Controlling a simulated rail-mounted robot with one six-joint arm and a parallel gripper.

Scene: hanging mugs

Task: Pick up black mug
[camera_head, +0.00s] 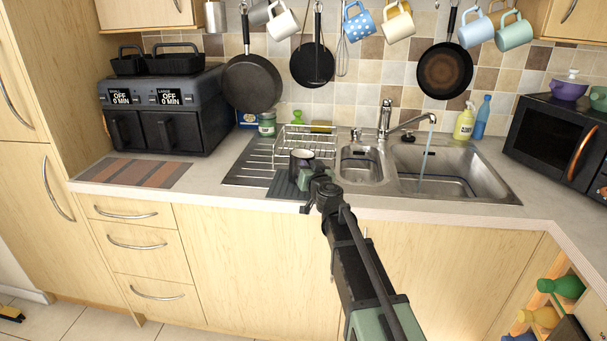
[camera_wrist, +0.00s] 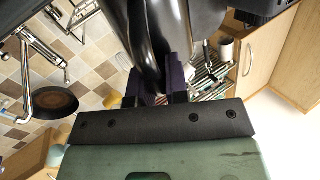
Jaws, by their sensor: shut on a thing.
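The black mug (camera_head: 302,157) is at the left side of the sink area, over the draining board, with its open top facing up and a light inside showing. My gripper (camera_head: 311,180) reaches it from the front right and is shut on it. In the wrist view, the mug's glossy dark side (camera_wrist: 150,42) fills the top middle, with my gripper fingers (camera_wrist: 157,84) against it. The fingers' contact is partly hidden, and I cannot tell whether the mug is lifted clear of the surface.
The dish rack (camera_head: 305,140) stands just behind the mug, and the sink (camera_head: 450,165) with running tap lies to the right. The black air fryer (camera_head: 165,115) stands left. Several mugs, including a blue dotted one (camera_head: 359,24), and pans hang above. A striped mat (camera_head: 135,172) lies front left.

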